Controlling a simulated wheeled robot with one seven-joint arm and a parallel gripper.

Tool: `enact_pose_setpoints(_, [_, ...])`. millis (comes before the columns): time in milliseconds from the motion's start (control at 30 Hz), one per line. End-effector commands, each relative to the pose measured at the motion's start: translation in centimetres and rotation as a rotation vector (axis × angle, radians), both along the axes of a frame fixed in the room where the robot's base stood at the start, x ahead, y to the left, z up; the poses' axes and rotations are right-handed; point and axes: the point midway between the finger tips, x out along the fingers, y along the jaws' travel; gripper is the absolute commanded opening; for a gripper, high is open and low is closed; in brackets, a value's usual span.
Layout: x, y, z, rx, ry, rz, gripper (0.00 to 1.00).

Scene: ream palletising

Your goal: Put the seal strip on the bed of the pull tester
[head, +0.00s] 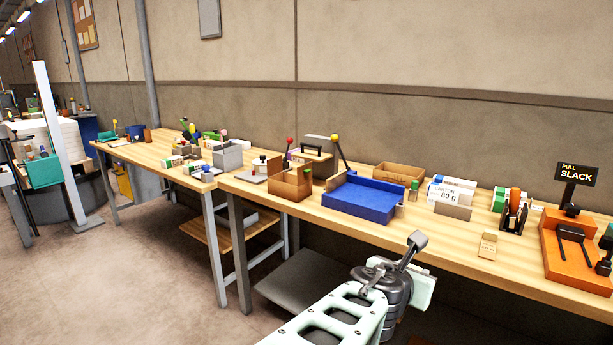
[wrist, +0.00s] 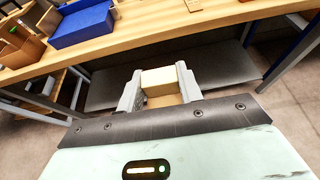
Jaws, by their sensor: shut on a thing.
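My gripper (wrist: 160,86) is shut on a small cream and tan block, which appears to be the seal strip (wrist: 160,77). The block sits between the two grey fingers in the wrist view, in front of the bench edge and over the lower shelf. In the head view my pale green gripper body (head: 421,287) is at the bench's front edge; its fingers and the held piece are hidden there. The orange pull tester (head: 576,262) stands at the right end of the bench, apart from my gripper, with dark fittings on its bed and a sign reading PULL SLACK (head: 577,174).
A grey shelf (wrist: 220,68) lies below. Bare bench top shows around the small tan box.

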Motion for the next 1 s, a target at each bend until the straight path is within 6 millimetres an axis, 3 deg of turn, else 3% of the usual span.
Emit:
enact_pose_setpoints(567, [3.3,-2.3,-4.3,-0.003,0.001,0.15,0.14])
enact_pose_setpoints(767, [4.7,-4.3,-7.4,-0.007,0.004,0.258,0.14])
enact_pose_setpoints(1000, [5.2,-8.6,-12.5,-0.011,0.007,0.443,0.14])
